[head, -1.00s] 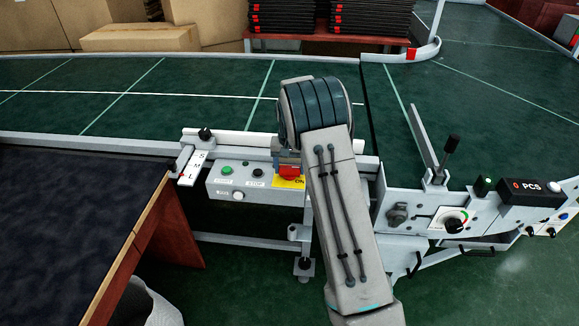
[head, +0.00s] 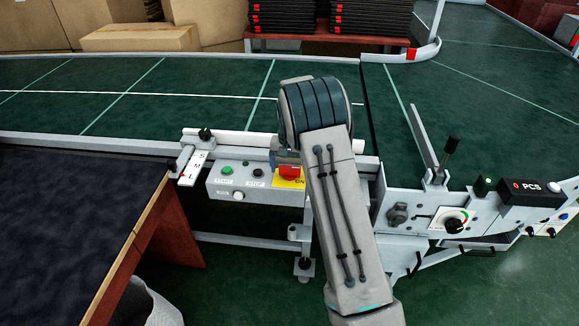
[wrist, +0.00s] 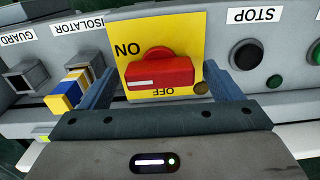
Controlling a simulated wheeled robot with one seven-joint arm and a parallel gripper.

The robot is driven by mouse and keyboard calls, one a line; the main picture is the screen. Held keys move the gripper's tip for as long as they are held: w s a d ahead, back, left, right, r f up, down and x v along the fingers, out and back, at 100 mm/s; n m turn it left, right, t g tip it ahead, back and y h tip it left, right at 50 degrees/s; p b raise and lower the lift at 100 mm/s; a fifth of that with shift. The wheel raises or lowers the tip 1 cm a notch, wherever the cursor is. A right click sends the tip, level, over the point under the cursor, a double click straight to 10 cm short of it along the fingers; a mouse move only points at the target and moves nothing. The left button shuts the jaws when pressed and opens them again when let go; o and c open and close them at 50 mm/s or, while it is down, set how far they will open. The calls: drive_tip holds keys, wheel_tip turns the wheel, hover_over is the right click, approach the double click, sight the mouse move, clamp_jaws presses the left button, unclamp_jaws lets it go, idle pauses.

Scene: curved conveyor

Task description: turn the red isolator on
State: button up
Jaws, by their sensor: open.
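The red isolator knob (wrist: 160,72) sits on a yellow plate (wrist: 185,28), upside down in the wrist view. Its bar lies crosswise there, with a white mark along its left half. ON is printed above its left end and OFF below it. In the head view the red knob (head: 289,172) and yellow plate (head: 291,184) show just left of my arm. My gripper (wrist: 160,84) is open, one finger to each side of the knob, with visible gaps. In the head view my wrist and arm hide most of the gripper.
The grey panel holds a green START button (head: 227,170), a black STOP button (head: 258,172) and a white button (head: 238,196). In the wrist view a blue, white and yellow part (wrist: 68,90) is close to the left finger. A dark table (head: 70,220) stands at left.

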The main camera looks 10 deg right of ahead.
sight(290, 167)
wheel_tip(290, 167, up, 14)
idle(0.5)
drive_tip(key=shift+f, duration=0.1)
drive_tip(key=s+r+n+t+p, duration=0.1)
drive_tip(key=s+r, duration=0.4)
drive_tip(key=s, duration=0.4)
drive_tip(key=s+r+n+t+p, duration=0.1)
drive_tip(key=s+r+p, duration=0.1)
drive_tip(key=s+r, duration=0.55)
drive_tip(key=s+f+n+p, duration=0.1)
drive_tip(key=s+f, duration=0.2)
drive_tip(key=s, duration=1.7)
drive_tip(key=shift+f+n+t+p, duration=0.2)
drive_tip(key=shift+n+t+p, duration=0.1)
drive_tip(key=shift+t+p, duration=0.1)
